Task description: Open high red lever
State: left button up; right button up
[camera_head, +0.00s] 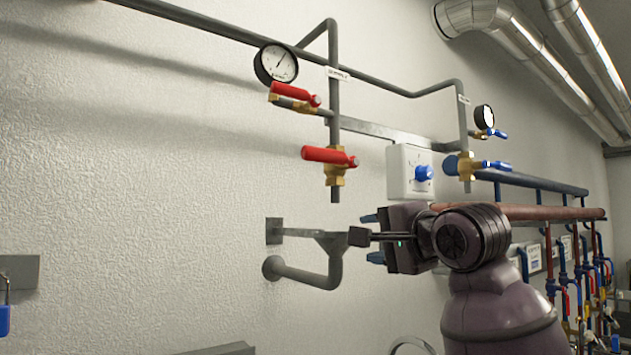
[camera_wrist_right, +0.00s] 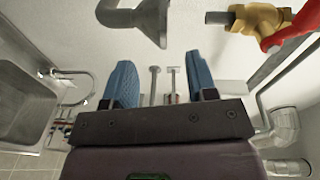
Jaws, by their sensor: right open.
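Two red levers show on brass valves on the wall piping in the head view. The upper red lever (camera_head: 295,93) sits beside the left gauge, and the lower red lever (camera_head: 330,155) sits on the vertical pipe below it. Both point left, roughly level. My right gripper (camera_head: 371,238) is open and empty, below and right of both levers and touching neither. In the right wrist view its blue fingers (camera_wrist_right: 162,82) stand apart with nothing between them. A red lever (camera_wrist_right: 296,30) on a brass valve (camera_wrist_right: 262,20) shows at that view's upper right. My left gripper is not in view.
A grey funnel pipe (camera_head: 330,262) is on the wall just left of my right gripper. A white box with a blue knob (camera_head: 423,173) is above it. Red and blue pipes (camera_head: 540,212) run behind my right arm. The wall left of the levers is clear.

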jog(key=y, duration=0.2)
send_near(325, 154)
jog(key=x, duration=0.2)
pick_arm(q)
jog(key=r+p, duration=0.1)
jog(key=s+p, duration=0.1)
jog(key=p, duration=0.1)
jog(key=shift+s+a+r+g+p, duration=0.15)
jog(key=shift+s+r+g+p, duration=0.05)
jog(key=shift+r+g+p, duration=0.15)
pick_arm(e)
jog(key=shift+m, duration=0.3)
jog(key=x, duration=1)
jog(key=shift+w+a, duration=0.2)
jog(key=shift+w, duration=0.1)
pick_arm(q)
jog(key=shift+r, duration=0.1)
pick_arm(e)
grip_shut()
